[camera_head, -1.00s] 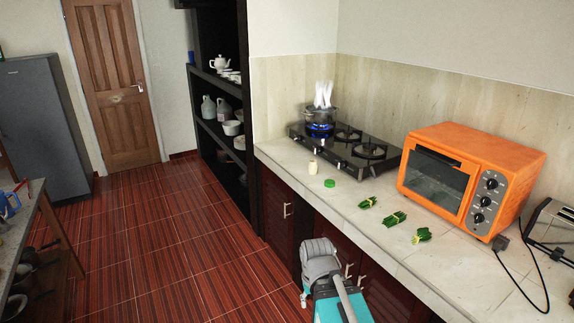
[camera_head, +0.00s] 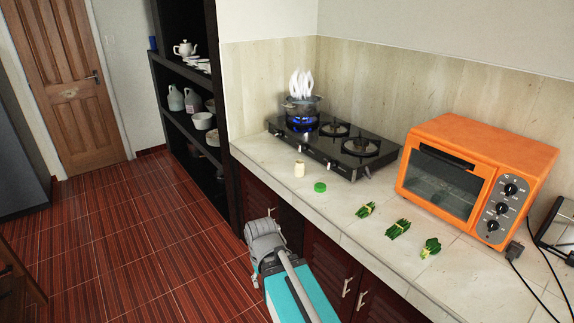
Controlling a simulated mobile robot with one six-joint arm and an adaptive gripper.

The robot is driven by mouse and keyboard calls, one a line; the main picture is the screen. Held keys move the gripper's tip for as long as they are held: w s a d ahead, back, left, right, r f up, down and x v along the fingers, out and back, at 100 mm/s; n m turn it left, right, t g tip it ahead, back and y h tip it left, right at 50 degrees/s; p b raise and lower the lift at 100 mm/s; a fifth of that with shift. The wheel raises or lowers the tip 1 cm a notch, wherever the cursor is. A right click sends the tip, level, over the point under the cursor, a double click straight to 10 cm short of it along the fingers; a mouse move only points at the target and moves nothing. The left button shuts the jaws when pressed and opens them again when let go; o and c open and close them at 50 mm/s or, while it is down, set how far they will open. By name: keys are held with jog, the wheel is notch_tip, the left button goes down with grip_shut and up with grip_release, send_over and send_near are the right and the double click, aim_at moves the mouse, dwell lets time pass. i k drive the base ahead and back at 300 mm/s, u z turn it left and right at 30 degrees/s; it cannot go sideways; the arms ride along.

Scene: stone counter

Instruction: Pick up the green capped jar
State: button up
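A round green lid (camera_head: 320,187) shows on the stone counter near its front edge, in front of the stove. I see it from above, and any jar body under it is too small to make out. My grey arm (camera_head: 265,240) is folded low in front of the cabinets, below and left of the green lid and well apart from it. Its fingers cannot be made out, and I see nothing held.
A cream jar (camera_head: 299,169) stands left of the green lid. A stove (camera_head: 345,148) with a steaming pot (camera_head: 302,107) is behind. Green bundles (camera_head: 397,229) lie to the right, before an orange oven (camera_head: 470,180). Cabinets (camera_head: 325,265) front the counter.

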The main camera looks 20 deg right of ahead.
aim_at(299, 166)
jog(key=z, duration=0.25)
jog(key=i, duration=1.15)
jog(key=z, duration=0.5)
